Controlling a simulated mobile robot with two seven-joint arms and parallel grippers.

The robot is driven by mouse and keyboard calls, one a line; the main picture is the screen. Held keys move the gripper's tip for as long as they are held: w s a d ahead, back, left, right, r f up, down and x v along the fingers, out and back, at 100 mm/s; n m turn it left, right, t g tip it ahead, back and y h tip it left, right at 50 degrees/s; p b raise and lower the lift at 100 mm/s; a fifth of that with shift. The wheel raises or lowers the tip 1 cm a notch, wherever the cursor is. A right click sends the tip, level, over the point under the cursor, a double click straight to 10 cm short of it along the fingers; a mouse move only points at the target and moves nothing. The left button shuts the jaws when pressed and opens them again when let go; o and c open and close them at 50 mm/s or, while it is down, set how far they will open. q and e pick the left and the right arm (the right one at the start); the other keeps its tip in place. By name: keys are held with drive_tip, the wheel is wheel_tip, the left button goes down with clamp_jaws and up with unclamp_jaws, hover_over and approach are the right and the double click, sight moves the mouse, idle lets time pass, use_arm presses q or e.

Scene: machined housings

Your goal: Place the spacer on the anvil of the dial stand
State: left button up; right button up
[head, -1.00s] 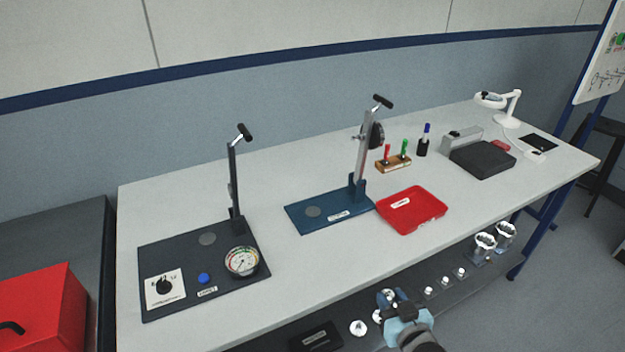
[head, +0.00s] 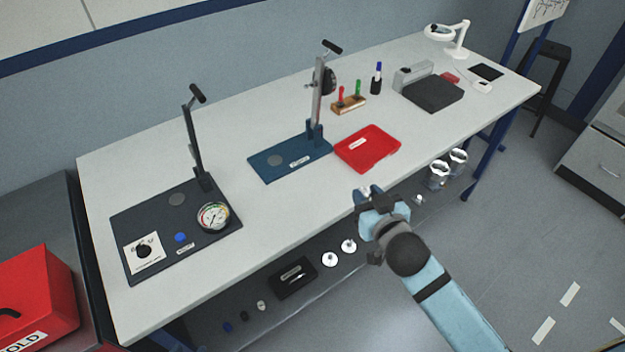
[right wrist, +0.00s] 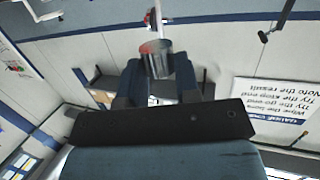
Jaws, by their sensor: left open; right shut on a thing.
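The dial stand has a blue base (head: 262,172) in the middle of the table, with an upright column and a dark dial (head: 328,82). Its anvil (head: 279,160) is a bare grey disc on that base. My right gripper (head: 367,193) is at the table's front edge, in front of the red tray and to the right of the stand. It is shut on the spacer, a short shiny metal cylinder (right wrist: 155,57) between the fingers in the right wrist view. In the head view the spacer is mostly hidden by the gripper. My left gripper is not in view.
A red tray (head: 368,149) lies right of the stand. A dark plate (head: 205,237) with another column and a gauge (head: 213,216) stands left. A pen block (head: 348,104) is behind the tray. Under the table, a shelf (head: 305,292) holds metal parts. Bare tabletop lies before the stand.

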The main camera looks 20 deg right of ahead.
drive_tip(key=n+y+b, duration=0.1)
drive_tip(key=b, duration=0.4)
approach(327, 203)
drive_tip(key=d+r+v, duration=0.1)
drive_tip(key=v, duration=0.3)
use_arm(q)
wheel_tip(327, 203, down, 6)
drive_tip(key=shift+w+d, duration=0.2)
drive_tip(key=shift+d, duration=0.05)
use_arm(e)
drive_tip(key=shift+s+a+f+y, duration=0.1)
drive_tip(key=shift+a+f+y, duration=0.1)
drive_tip(key=shift+f+y, duration=0.15)
use_arm(q)
drive_tip(key=shift+f, duration=0.15)
